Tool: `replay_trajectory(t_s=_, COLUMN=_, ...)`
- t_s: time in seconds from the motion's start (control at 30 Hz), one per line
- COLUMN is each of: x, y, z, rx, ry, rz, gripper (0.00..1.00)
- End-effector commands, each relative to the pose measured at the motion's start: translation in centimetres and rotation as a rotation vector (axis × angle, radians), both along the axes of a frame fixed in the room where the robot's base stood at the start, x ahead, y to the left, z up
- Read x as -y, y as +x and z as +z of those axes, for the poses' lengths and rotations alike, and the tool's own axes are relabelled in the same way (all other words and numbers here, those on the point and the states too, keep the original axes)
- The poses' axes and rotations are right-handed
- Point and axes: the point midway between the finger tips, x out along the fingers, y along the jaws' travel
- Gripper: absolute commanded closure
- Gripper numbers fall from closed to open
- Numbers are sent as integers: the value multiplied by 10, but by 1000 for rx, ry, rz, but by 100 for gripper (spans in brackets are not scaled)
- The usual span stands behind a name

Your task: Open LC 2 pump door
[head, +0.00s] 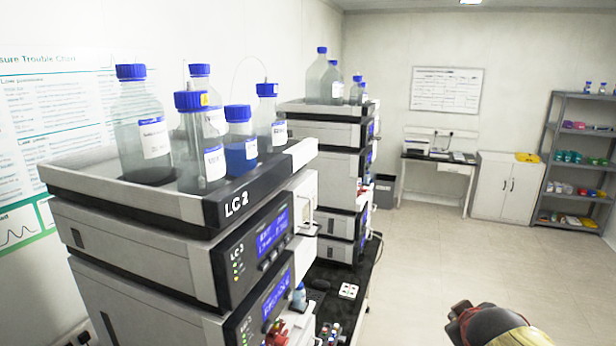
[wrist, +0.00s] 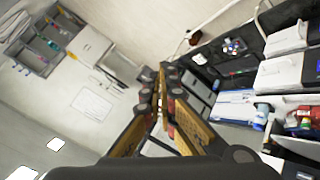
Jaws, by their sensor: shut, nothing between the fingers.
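The LC 2 stack (head: 160,255) stands close at the left in the head view, with "LC 2" on the front edge of its top tray (head: 130,192). Two dark front panels with blue displays (head: 272,232) show below the tray. Red and white fittings (head: 278,335) show at the lower front, cut by the bottom edge. I cannot make out which panel is the pump door or whether it is open. My gripper (wrist: 160,78) is shut and empty in the wrist view, away from the instruments at the right. Part of my arm shows at lower right in the head view.
Blue-capped bottles (head: 140,130) stand on the tray. A second instrument stack (head: 325,155) is behind. A dark bench (head: 330,290) with small items lies beside the stack. The floor (head: 430,250) at the right is clear, with a cabinet (head: 508,185) and shelves (head: 580,165) far back.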

Motion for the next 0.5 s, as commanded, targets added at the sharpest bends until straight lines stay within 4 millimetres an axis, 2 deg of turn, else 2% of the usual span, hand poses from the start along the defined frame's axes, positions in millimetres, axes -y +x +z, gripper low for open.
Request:
replay_trajectory(t_s=0.03, x=0, y=29, z=27, rx=52, ry=-65, rz=80, gripper=100)
replay_trajectory(t_s=0.1, x=-8, y=65, z=56, rx=138, ry=-156, rz=210, gripper=100)
replay_trajectory(t_s=0.17, x=-21, y=91, z=79, rx=209, ry=-229, rz=328, gripper=100)
replay_trajectory(t_s=0.23, x=-42, y=116, z=102, rx=289, ry=-309, rz=471, gripper=100)
replay_trajectory(t_s=0.3, x=-70, y=133, z=123, rx=374, ry=-380, rz=621, gripper=100)
replay_trajectory(t_s=0.37, x=-96, y=141, z=137, rx=447, ry=-435, rz=751, gripper=100)
replay_trajectory(t_s=0.43, x=-131, y=143, z=151, rx=534, ry=-494, rz=907, gripper=100)
replay_trajectory(t_s=0.5, x=-165, y=135, z=164, rx=625, ry=-545, rz=1056, gripper=100)
